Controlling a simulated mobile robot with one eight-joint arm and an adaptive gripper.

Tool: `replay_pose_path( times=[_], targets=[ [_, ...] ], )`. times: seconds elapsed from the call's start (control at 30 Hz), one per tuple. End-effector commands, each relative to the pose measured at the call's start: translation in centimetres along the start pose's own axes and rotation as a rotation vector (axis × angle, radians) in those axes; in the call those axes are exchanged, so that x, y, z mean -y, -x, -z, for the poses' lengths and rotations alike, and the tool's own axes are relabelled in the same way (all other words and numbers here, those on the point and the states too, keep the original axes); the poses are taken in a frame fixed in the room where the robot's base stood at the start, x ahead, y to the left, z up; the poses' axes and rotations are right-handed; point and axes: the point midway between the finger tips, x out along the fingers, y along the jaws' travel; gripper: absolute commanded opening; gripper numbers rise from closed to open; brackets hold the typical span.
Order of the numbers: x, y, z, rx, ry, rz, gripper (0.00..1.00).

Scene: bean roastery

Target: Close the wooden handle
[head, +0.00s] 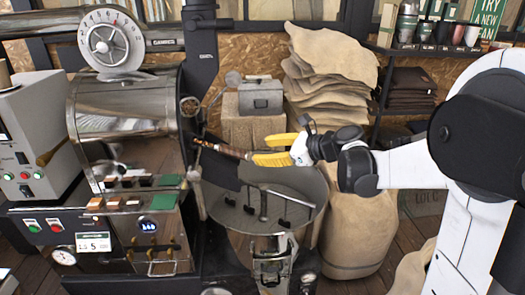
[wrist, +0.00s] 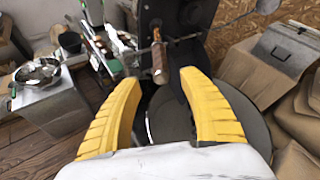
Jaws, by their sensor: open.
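The wooden handle (head: 222,149) sticks out from the dark front of the roaster drum, towards my gripper. In the wrist view the wooden handle (wrist: 160,64) stands roughly upright, ahead of and between the fingertips. My gripper (head: 258,150) comes in from the right with its yellow fingers pointing left at the handle. In the wrist view my gripper (wrist: 160,80) is open, with a clear gap on each side of the handle. I see no contact. The handle's far end and mount are partly hidden.
The round cooling tray (head: 285,190) with dark stirring arms lies just below my gripper. Stacked sacks (head: 330,70) and a large sack (head: 355,230) stand behind and right.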

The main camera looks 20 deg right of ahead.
Motion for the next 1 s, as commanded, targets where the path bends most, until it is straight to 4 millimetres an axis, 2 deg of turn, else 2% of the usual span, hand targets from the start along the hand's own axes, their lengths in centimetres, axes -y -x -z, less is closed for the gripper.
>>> replay_pose_path(
  times=[0.17, 0.27, 0.33, 0.37, 0.53, 0.7, 0.87, 1.0],
  targets=[
    [0.0, 0.0, 0.0, 0.0, 0.0, 0.0, 0.5],
    [0.1, 0.3, -0.1, -0.004, -0.006, -0.003, 0.24],
    [0.6, 1.2, -0.1, -0.017, -0.028, -0.012, 0.03],
    [0.8, 1.8, -0.1, -0.025, -0.042, -0.021, 0.0],
    [1.5, 5.8, 0.7, -0.085, -0.153, -0.075, 0.0],
    [1.4, 7.9, 1.9, -0.126, -0.226, -0.11, 0.0],
    [1.0, 6.8, 2.8, -0.131, -0.237, -0.118, 0.0],
    [0.6, 4.3, 3.1, -0.13, -0.234, -0.119, 0.0]
  ],
)
